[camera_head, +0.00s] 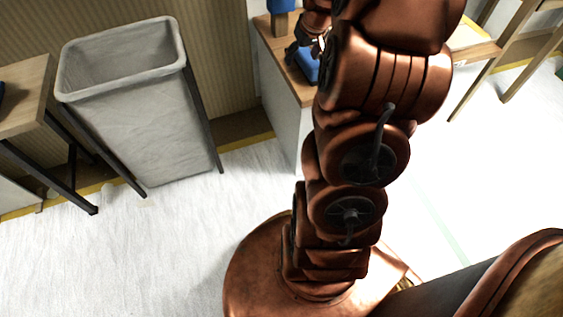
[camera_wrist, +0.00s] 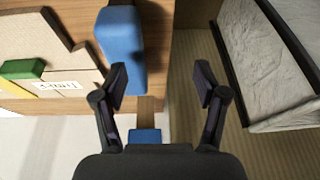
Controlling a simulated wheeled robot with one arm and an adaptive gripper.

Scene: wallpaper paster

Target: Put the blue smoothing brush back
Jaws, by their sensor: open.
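A blue block-like piece (camera_wrist: 121,45) lies on the wooden table top beside the left finger of my gripper (camera_wrist: 160,84) in the wrist view. It also shows in the head view (camera_head: 308,66), partly hidden behind my arm. A second blue piece (camera_wrist: 145,137), joined to or touching a wooden strip, shows lower in the wrist view, and at the top edge of the head view (camera_head: 282,5). I cannot tell for certain which blue piece is the smoothing brush. My gripper (camera_head: 306,50) is open with nothing between its fingers, over the table's edge.
The wooden table top (camera_head: 268,45) also holds beige boards (camera_wrist: 35,40), a green piece (camera_wrist: 22,69) and a yellow piece (camera_wrist: 15,86) at left in the wrist view. A grey bin (camera_head: 130,110) stands left of the table in the head view. The floor between is clear.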

